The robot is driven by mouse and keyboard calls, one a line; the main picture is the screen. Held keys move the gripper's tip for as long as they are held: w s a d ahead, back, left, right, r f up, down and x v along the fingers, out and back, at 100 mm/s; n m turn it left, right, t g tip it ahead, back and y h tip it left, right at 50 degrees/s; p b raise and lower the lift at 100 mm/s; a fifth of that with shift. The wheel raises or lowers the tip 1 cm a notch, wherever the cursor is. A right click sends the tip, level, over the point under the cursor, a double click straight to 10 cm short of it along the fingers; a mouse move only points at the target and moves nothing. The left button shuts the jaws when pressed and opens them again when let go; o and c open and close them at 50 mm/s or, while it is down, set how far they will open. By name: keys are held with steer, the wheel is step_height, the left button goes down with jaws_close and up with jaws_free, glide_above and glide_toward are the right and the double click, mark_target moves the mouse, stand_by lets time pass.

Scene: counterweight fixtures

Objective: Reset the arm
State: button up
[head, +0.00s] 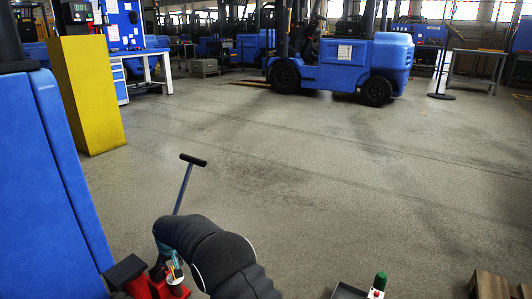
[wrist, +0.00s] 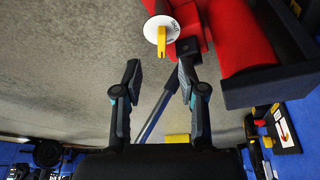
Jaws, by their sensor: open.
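A grey-blue lever arm (head: 184,188) with a black crossbar handle (head: 193,160) rises, slightly tilted, from behind my arm in the head view. In the wrist view the lever arm (wrist: 158,112) slopes between and beyond my fingers, up to a red fixture (wrist: 236,40). A yellow knob on a white marked disc (wrist: 161,38) sits on this fixture, just beyond the fingertips. My gripper (wrist: 160,68) is open, with nothing between its tips. In the head view the red fixture (head: 136,280) is partly hidden at the bottom, and my gripper (head: 170,262) is beside it.
A blue panel (head: 50,170) stands close on the left, with a yellow block (head: 88,95) behind it. A blue forklift (head: 345,65) is at the back. A green-topped button post (head: 379,284) and a wooden box (head: 492,285) are at bottom right. The middle floor is clear.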

steer(key=s+d+f+g+h, duration=0.2)
steer(key=s+d, duration=0.4)
steer(key=d, duration=0.1)
steer(key=s+d+r+m+p, duration=0.1)
steer(key=s+d+r, duration=0.3)
steer(key=d+r, duration=0.45)
steer(key=s+d+r+p, duration=0.2)
steer(key=s+d+r, duration=0.1)
steer(key=d+r, duration=0.5)
steer(key=s+d+r+m+p, duration=0.1)
steer(key=s+d+r, duration=0.3)
steer(key=d+r, duration=0.45)
steer(key=s+d+r+m+t+p, duration=0.2)
steer(key=s+d+r+p, duration=0.1)
steer(key=s+d+r, duration=0.6)
steer(key=s+d+r+m+t+p, duration=0.2)
steer(key=s+d+r+m+p, duration=0.1)
steer(key=s+d+r, duration=0.6)
steer(key=d, duration=0.4)
steer(key=shift+d+m+p, duration=0.3)
steer(key=shift+d+p, duration=0.05)
